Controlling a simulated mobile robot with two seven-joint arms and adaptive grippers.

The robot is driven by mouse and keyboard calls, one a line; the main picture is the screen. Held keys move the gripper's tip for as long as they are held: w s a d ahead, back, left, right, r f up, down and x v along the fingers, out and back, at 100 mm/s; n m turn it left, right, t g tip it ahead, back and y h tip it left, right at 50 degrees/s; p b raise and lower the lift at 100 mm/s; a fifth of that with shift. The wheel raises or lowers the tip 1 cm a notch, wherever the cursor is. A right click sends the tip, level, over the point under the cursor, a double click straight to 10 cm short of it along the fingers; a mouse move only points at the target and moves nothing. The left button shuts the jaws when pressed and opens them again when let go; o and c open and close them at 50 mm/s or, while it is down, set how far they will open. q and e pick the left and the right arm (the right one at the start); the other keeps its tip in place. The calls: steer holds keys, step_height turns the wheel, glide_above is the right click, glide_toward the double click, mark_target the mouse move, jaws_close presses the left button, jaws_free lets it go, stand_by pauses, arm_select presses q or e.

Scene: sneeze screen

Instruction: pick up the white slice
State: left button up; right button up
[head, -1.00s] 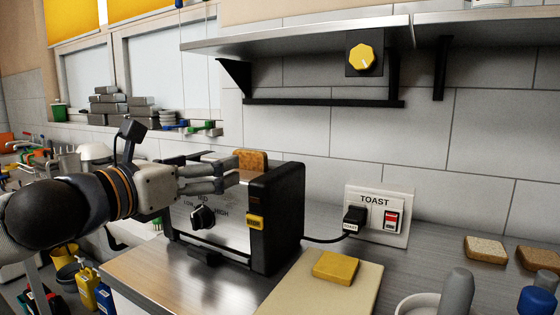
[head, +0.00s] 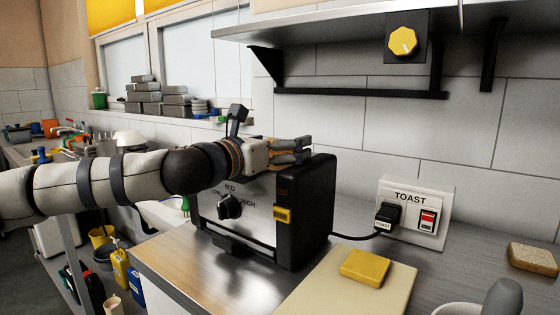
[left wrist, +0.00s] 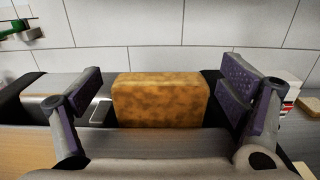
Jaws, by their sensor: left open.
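My left gripper (head: 303,148) is over the top of the black and steel toaster (head: 286,235) in the head view. In the left wrist view, its open fingers (left wrist: 163,92) stand either side of a browned bread slice (left wrist: 160,104) standing up out of the toaster slot, with gaps on both sides. That slice is hidden behind the gripper in the head view. A pale slice with a brown crust (head: 533,257) lies flat on the counter at the far right. My right gripper is not in view.
A cutting board (head: 325,290) with a yellow block (head: 365,268) lies right of the toaster. A TOAST wall socket (head: 410,215) has the toaster's cord plugged in. A shelf (head: 340,35) with a yellow knob (head: 402,41) hangs above. A white bowl (head: 455,308) is at the lower right.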

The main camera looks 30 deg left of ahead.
arm_select(q)
steer(key=shift+r, duration=0.1)
steer(key=c, duration=1.2)
steer(key=shift+o, duration=0.2)
step_height(320, 180, up, 10)
steer(key=shift+r, duration=0.1)
steer(key=shift+s, duration=0.1)
